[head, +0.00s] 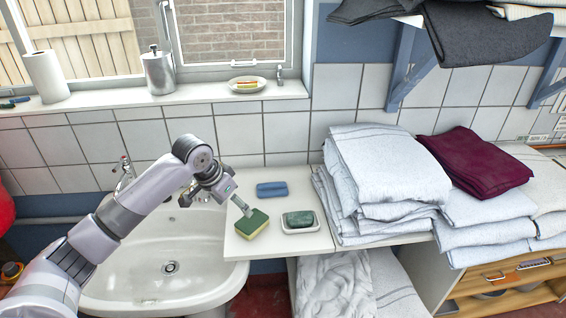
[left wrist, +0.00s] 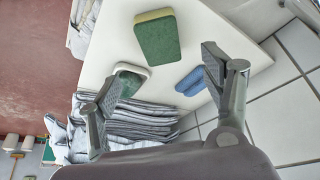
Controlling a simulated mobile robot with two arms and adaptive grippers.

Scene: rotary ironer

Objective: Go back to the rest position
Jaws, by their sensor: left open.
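My left gripper (head: 243,205) is open and empty above the left end of the white counter, close to a green and yellow sponge (head: 252,223). In the left wrist view its two fingers (left wrist: 165,85) stand wide apart, and the sponge (left wrist: 158,38) lies on the white surface beyond them. My left arm reaches in from the left across the sink. My right gripper does not show in either view.
A white sink (head: 130,262) lies below my left arm. A soap dish (head: 299,228) with a dark green bar and a blue item (head: 272,189) are on the counter (head: 262,248). Folded white towels (head: 385,165) and a maroon cloth (head: 475,163) are at right. A window sill (head: 200,95) runs behind.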

